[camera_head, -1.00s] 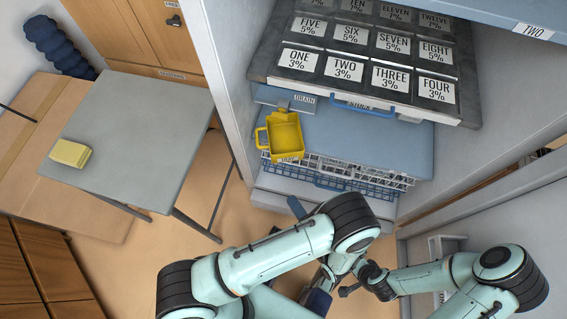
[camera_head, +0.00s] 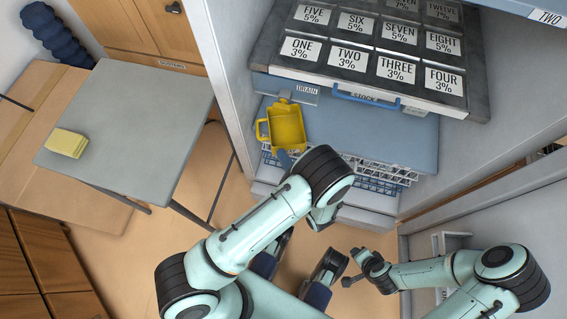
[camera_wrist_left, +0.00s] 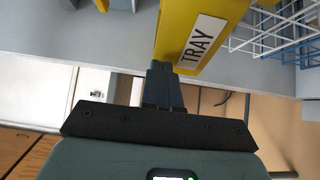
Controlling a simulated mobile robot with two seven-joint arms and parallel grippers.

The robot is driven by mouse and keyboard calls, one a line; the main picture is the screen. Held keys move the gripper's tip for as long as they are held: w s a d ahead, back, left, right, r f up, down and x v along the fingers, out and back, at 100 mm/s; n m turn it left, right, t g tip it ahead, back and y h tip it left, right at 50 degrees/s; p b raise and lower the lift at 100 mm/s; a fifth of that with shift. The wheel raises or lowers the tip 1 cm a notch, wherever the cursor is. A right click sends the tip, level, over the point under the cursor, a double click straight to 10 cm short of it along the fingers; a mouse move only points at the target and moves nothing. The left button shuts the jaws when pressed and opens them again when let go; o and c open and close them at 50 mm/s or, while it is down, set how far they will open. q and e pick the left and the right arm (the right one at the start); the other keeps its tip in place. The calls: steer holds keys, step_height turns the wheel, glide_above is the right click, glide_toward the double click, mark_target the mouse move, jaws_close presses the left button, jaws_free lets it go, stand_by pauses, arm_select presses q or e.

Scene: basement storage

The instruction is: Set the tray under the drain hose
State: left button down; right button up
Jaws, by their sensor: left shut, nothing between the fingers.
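The yellow tray (camera_head: 287,126), an open box with a handle on its left, sits at the left front of the blue-grey shelf, below the DRAIN label (camera_head: 307,90). My left gripper (camera_head: 284,157) is shut and empty at the tray's front edge. In the left wrist view its fingers (camera_wrist_left: 161,76) are close to the yellow face (camera_wrist_left: 190,40) labelled TRAY; I cannot tell whether they touch. A small grey piece shows at the tray's back edge; I cannot tell whether it is the hose. My right gripper (camera_head: 350,267) is open and empty, low in front of the cabinet.
A grey table (camera_head: 140,125) with a yellow block (camera_head: 67,143) stands left. The shelf right of the tray is clear.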

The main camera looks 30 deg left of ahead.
arm_select(q)
steer(key=shift+w, duration=0.1)
steer(key=w, duration=0.2)
steer(key=w+a, duration=0.1)
steer(key=w, duration=0.2)
steer(key=shift+a, duration=0.15)
stand_by(0.3)
steer(key=s+d+p, duration=0.2)
steer(key=s, duration=0.2)
glide_toward(291, 147)
steer(key=s, duration=0.3)
steer(key=shift+a+r, duration=0.1)
steer(key=shift+a, duration=0.1)
arm_select(e)
steer(key=shift+g+y, duration=0.3)
steer(key=shift+g, duration=0.3)
steer(key=s, duration=0.1)
steer(key=s+r, duration=0.1)
steer(key=s, duration=0.1)
steer(key=s+a+r, duration=0.1)
steer(key=s, duration=0.1)
steer(key=shift+a+r, duration=0.1)
steer(key=shift+r, duration=0.1)
